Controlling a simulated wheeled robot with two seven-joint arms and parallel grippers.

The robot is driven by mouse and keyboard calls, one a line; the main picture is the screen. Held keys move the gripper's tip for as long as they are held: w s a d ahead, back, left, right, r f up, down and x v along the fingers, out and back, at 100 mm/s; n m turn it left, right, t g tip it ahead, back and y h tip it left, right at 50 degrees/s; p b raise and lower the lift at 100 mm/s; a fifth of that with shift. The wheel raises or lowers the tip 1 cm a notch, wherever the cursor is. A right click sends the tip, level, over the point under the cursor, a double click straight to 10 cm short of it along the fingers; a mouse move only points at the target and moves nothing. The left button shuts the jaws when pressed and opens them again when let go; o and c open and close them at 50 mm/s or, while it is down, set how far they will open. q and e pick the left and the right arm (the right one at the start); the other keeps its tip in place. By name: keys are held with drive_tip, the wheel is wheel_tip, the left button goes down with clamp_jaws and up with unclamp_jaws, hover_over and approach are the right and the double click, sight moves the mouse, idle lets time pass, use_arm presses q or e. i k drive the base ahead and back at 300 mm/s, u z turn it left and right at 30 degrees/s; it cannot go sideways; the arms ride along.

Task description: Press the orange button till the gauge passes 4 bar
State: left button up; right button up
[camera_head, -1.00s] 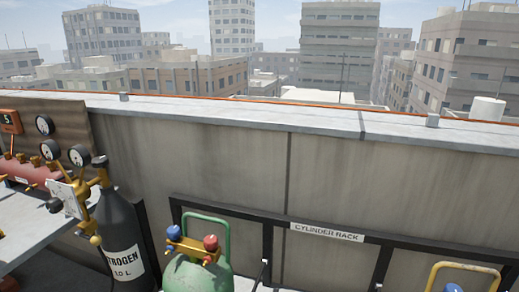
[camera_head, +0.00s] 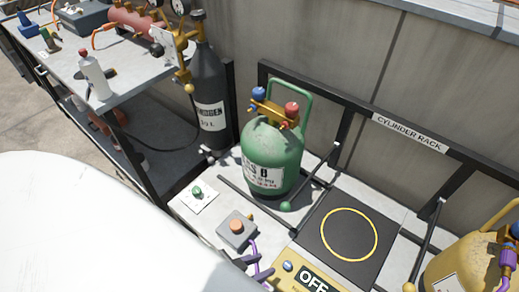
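The orange button (camera_head: 237,226) sits on a small grey box on the pale floor, in front of the green cylinder (camera_head: 270,158). My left gripper (camera_head: 256,266) is low in the picture, just in front of the button box and apart from the button. Its two dark fingertips show with a gap between them. A purple strip (camera_head: 254,247) shows beside the fingers. A round gauge (camera_head: 181,6) is cut off by the top edge above the black nitrogen cylinder (camera_head: 210,100); its reading is too small to tell. My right gripper is not in view.
A green button (camera_head: 197,191) on a white plate lies left of the box. A black pad (camera_head: 318,241) with a yellow ring lies beyond. A yellow cylinder (camera_head: 462,268) stands far right; a workbench (camera_head: 128,88) is at left.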

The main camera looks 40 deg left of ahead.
sight(236, 225)
drive_tip(key=z, duration=0.1)
drive_tip(key=k, duration=0.7)
drive_tip(key=u, duration=1)
drive_tip(key=i, duration=0.55)
